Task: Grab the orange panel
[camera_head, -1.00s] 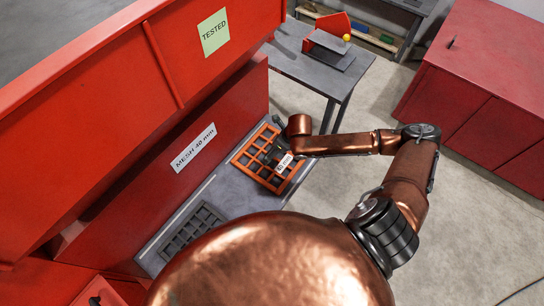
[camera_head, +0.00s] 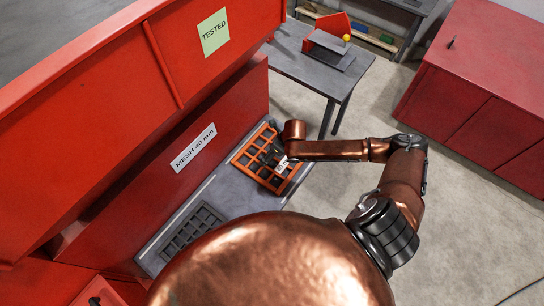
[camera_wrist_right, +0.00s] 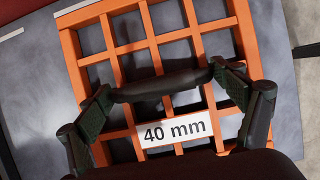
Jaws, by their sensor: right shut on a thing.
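The orange panel (camera_head: 243,164) is a square grid lying on the grey ledge. It fills much of the right wrist view (camera_wrist_right: 150,42), with a white "40 mm" label (camera_wrist_right: 174,130) on it. A dark bar-shaped handle (camera_wrist_right: 160,84) spans the panel's middle. My right gripper (camera_head: 272,156) is over the panel. In the right wrist view its two fingers (camera_wrist_right: 164,83) close on the handle's two ends. My forearm and gripper hide part of the panel in the head view. My left gripper is not in view.
A red machine wall labelled "MESH 40 mm" (camera_head: 193,147) stands left of the grey ledge (camera_head: 233,192). A dark grid (camera_head: 190,229) sits nearer on the ledge. A grey table (camera_head: 316,70) stands beyond, and a red cabinet (camera_head: 475,110) at right. The floor between is clear.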

